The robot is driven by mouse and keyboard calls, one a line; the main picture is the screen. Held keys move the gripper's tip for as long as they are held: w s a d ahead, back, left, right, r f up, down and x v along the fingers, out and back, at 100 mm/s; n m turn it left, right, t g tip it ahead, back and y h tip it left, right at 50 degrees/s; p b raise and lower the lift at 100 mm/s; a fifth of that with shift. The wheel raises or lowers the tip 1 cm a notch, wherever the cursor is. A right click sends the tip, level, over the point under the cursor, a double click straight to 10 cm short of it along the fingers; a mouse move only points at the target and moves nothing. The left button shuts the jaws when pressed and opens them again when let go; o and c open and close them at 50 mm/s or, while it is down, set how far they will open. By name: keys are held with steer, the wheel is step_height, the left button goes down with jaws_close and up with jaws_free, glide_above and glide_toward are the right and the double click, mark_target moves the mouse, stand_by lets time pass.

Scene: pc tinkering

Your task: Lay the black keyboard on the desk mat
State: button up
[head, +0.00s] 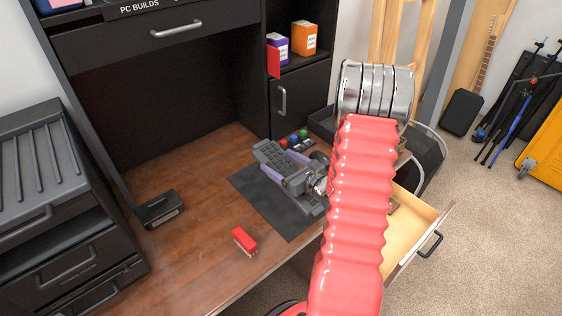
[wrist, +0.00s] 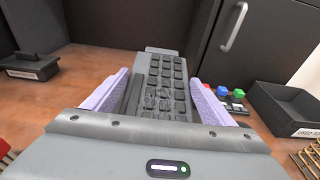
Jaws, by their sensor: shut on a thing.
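The black keyboard (head: 267,152) is held between the purple finger pads of my gripper (head: 279,161). In the wrist view the keyboard (wrist: 165,72) points away from the camera, with my gripper (wrist: 160,85) closed along its two long sides. The dark desk mat (head: 252,189) lies flat on the wooden desk. In the head view the keyboard and gripper appear over the mat's far part and hide some of it. I cannot tell how much gap is between the keyboard and the mat.
A red stapler-like object (head: 244,241) lies near the desk's front edge, and a small black box (head: 160,209) stands at left. Loose coloured keycaps or buttons (head: 294,139) sit behind the mat, near a black tray (wrist: 292,108). An open drawer (head: 408,226) juts out at right.

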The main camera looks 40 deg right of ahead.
mark_target(309, 195)
steer(key=shift+s+f, duration=1.45)
steer(key=shift+s, duration=0.05)
steer(key=shift+f, duration=1.25)
steer(key=o, duration=1.5)
steer(key=shift+f, duration=0.1)
steer(key=s, duration=0.4)
steer(key=s+r, duration=0.1)
steer(key=s, duration=0.4)
steer(key=s+r, duration=0.1)
steer(key=s, duration=0.3)
steer(key=shift+s+d+r, duration=0.2)
steer(key=shift+s, duration=0.05)
steer(key=shift+s, duration=0.1)
